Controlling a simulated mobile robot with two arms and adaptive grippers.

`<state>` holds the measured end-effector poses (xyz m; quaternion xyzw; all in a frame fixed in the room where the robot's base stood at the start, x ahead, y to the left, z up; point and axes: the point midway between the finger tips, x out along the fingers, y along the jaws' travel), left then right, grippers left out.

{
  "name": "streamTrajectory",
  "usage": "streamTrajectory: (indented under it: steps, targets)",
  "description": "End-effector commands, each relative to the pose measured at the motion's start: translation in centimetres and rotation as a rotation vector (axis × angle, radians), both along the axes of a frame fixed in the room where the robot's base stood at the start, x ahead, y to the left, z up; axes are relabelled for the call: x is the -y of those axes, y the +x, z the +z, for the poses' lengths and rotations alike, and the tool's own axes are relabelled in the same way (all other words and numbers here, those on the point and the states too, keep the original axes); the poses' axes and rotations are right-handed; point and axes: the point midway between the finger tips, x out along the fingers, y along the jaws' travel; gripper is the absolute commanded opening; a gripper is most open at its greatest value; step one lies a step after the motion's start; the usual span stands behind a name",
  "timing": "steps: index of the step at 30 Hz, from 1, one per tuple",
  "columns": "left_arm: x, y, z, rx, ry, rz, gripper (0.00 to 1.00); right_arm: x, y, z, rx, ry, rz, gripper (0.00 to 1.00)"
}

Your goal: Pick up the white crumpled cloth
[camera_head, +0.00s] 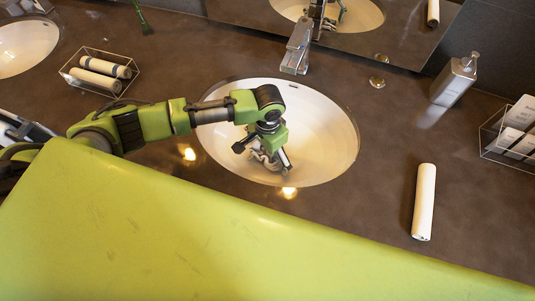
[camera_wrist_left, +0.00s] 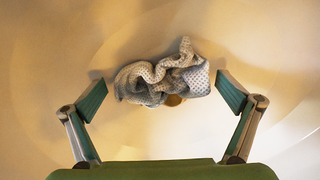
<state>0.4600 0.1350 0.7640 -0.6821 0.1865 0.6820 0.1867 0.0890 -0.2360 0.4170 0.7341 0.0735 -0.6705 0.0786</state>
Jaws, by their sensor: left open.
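The white crumpled cloth (camera_wrist_left: 165,76) lies in the white sink basin (camera_head: 325,137); in the left wrist view it looks white-grey with small dots. In the head view the cloth is mostly hidden behind my left gripper (camera_head: 269,163), which reaches down into the basin. In the left wrist view my left gripper (camera_wrist_left: 163,90) is open, its two fingers on either side of the cloth with gaps between. It is empty. A small brownish round spot (camera_wrist_left: 173,100) shows at the cloth's lower edge. My right gripper is not in view.
A faucet (camera_head: 298,45) stands behind the basin. A wire basket of rolled towels (camera_head: 101,75) is at left. A soap dispenser (camera_head: 454,80), a white cylinder (camera_head: 424,202) and a rack of small cartons (camera_head: 513,135) are at right. The dark counter right of the basin has free room.

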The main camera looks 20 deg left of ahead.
Motion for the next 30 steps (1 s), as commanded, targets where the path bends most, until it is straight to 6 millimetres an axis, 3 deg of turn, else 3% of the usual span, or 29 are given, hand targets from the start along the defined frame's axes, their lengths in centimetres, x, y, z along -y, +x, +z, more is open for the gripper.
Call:
streamTrajectory:
  steps: [3,6,7,20,30]
  targets:
    - [0.0,0.0,0.0,0.000,0.000,0.000,0.97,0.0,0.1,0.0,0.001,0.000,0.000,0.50]
    - [0.0,0.0,0.0,0.000,0.000,0.000,0.71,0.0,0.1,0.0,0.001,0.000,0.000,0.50]
    - [0.0,0.0,0.0,-0.001,0.001,0.000,0.67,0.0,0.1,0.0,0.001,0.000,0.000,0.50]
    - [0.0,0.0,0.8,0.000,0.000,0.000,0.67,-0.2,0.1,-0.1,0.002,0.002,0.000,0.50]
    - [0.0,0.1,7.2,0.003,-0.002,-0.001,0.67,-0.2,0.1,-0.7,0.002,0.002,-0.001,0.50]
